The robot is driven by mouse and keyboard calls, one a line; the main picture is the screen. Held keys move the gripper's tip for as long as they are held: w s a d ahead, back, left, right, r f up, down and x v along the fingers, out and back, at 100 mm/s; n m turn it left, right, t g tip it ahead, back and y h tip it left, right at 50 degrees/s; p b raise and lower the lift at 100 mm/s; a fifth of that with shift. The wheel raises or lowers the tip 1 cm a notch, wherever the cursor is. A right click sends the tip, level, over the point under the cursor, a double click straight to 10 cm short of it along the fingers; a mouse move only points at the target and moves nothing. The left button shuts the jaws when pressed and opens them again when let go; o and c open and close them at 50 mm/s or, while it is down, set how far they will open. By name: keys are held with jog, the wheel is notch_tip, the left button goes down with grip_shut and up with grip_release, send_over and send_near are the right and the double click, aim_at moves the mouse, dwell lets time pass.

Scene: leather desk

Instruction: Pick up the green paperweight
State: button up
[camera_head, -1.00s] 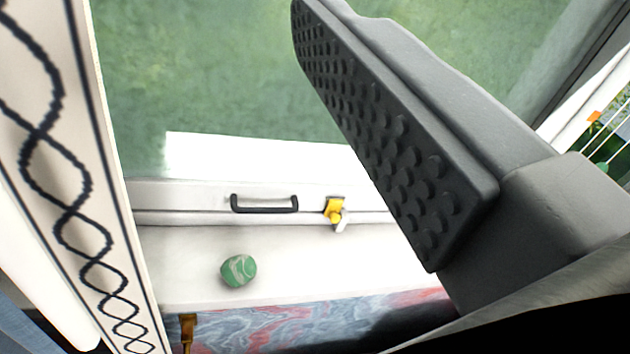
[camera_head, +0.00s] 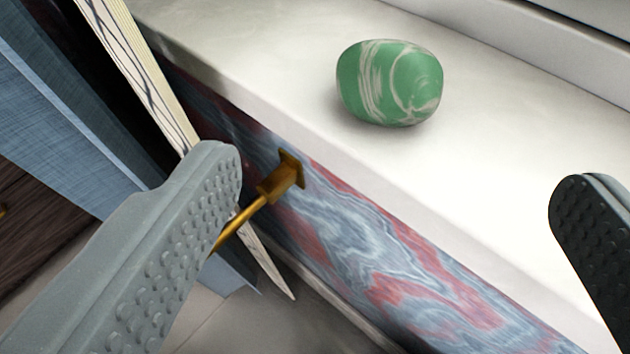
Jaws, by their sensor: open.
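The green paperweight (camera_head: 389,83) is a rounded stone-like piece with pale swirls. It rests on the white window sill (camera_head: 285,70), near the top middle of the head camera view. My gripper (camera_head: 400,180) is open and empty, with one studded finger at the lower left and the other at the right edge. The paperweight lies beyond the fingertips, higher in the picture than the gap between them, and I see no contact.
A brass hook (camera_head: 262,195) sticks out from the marbled blue and red wall (camera_head: 400,265) below the sill, close to my left finger. A patterned curtain strip (camera_head: 150,85) and blue fabric (camera_head: 60,110) hang at the left. The sill around the paperweight is clear.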

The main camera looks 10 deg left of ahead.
aim_at(392, 94)
jog(key=x, duration=0.2)
jog(key=b+x, duration=0.1)
jog(key=x, duration=0.2)
jog(key=b+x, duration=0.1)
jog(key=x, duration=0.2)
jog(key=shift+s+d+f, duration=0.2)
jog(key=shift+d+f, duration=0.05)
jog(key=shift+f, duration=0.1)
jog(key=shift+f+b+x, duration=0.2)
jog(key=shift+b+x, duration=1)
jog(key=shift+x, duration=1.45)
jog(key=shift+r, duration=0.1)
jog(key=c, duration=1.2)
